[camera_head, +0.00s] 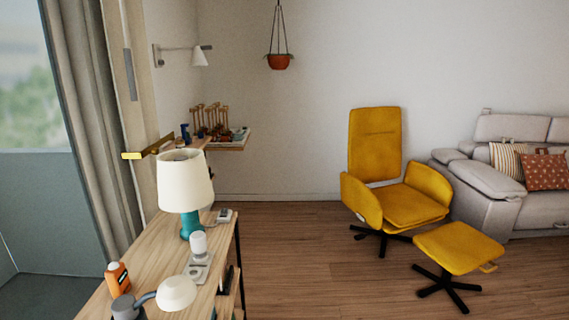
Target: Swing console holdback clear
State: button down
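A holdback (150,150) with a dark bar and a bright yellow end shows at the left, between the grey curtain (95,130) and the white-shaded lamp. Its yellow end points left toward the curtain, and its dark bar runs right and slightly up. The lamp shade stands just below it in the picture; I cannot tell whether they touch. The wooden console (150,245) runs along the left below it. My gripper is not in view.
On the console stand the teal-based lamp (184,185), an orange bottle (117,275), a small white-domed lamp (176,292) and a white device (198,245). A wall lamp (199,57) juts out above. A yellow armchair (380,150) and footstool (458,248) stand right; floor between is clear.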

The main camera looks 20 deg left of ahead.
aim_at(156, 143)
jog(key=z, duration=0.1)
jog(key=i, duration=2)
jog(key=u, duration=0.55)
jog(key=i, duration=1)
jog(key=u, duration=1.7)
jog(key=i, duration=0.85)
jog(key=u, duration=0.7)
